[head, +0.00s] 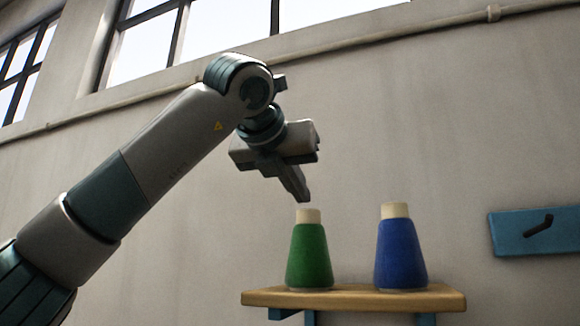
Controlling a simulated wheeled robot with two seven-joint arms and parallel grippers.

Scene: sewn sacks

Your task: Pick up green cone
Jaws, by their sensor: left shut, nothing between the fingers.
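A green cone (309,256) of thread with a pale top stands upright on the left part of a wooden shelf (350,301). My left gripper (304,198) points down just above the cone's pale top, with what looks like a small gap between them. Its fingers are shut together and hold nothing. My right gripper is not in this view.
A blue cone (401,255) with a pale top stands upright on the same shelf, to the right of the green one, with a clear gap between them. A blue board (507,232) with a dark hook is on the wall at the right. A pipe (420,32) runs along the wall above.

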